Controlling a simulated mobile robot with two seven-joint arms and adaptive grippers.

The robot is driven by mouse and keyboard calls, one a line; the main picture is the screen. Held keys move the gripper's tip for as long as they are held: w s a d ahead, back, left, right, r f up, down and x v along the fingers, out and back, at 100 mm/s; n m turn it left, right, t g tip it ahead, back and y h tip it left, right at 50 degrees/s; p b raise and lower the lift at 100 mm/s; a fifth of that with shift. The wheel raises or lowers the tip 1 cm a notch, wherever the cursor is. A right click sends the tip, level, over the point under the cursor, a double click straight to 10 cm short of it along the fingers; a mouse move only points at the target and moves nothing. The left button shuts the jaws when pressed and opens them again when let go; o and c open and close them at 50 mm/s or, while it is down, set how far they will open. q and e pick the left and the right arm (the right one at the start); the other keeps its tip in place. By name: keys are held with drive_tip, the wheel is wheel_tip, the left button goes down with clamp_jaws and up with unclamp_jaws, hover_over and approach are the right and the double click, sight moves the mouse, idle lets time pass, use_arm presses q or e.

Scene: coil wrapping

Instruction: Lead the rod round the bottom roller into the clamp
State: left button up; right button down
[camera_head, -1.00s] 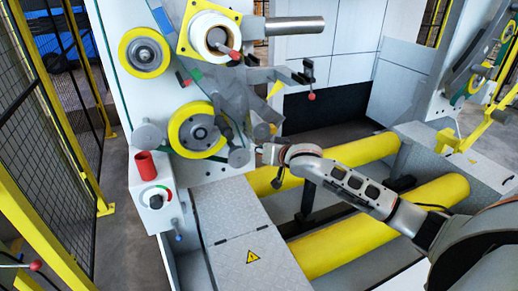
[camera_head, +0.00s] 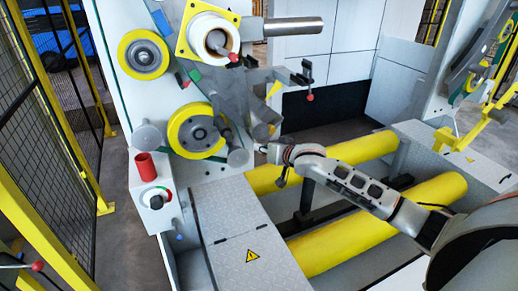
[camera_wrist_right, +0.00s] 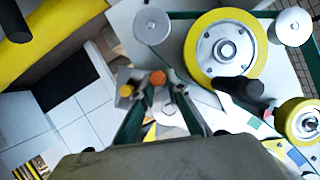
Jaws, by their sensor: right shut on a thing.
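The bottom roller appears to be the grey cylinder (camera_head: 238,157) below and right of the large yellow wheel (camera_head: 197,130); it also shows in the right wrist view (camera_wrist_right: 152,25). My right gripper (camera_head: 265,149) is just right of this roller and apart from it. In the right wrist view my fingers (camera_wrist_right: 158,90) are shut on a small piece with an orange tip (camera_wrist_right: 158,77), probably the rod's end. The rod's remaining length cannot be made out. A dark clamp-like part with a red knob (camera_head: 307,78) sits above right. My left gripper is out of view.
Yellow horizontal rolls (camera_head: 350,235) lie below my right arm. A metal cover (camera_head: 245,255) is in front. A white spool (camera_head: 212,40) and steel bar (camera_head: 292,27) are above.

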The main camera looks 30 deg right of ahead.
drive_tip(key=d, duration=0.3)
drive_tip(key=shift+s+d, duration=0.1)
drive_tip(key=shift+d, duration=0.2)
drive_tip(key=shift+r, duration=0.1)
idle(0.5)
drive_tip(key=shift+d+r, duration=0.45)
drive_tip(key=shift+r, duration=0.35)
drive_tip(key=shift+d+r, duration=0.5)
drive_tip(key=shift+r, duration=0.35)
drive_tip(key=shift+d+r, duration=0.45)
drive_tip(key=shift+r, duration=0.35)
drive_tip(key=shift+f, duration=0.1)
drive_tip(key=d+r, duration=0.4)
drive_tip(key=r, duration=0.7)
drive_tip(key=shift+s, duration=0.2)
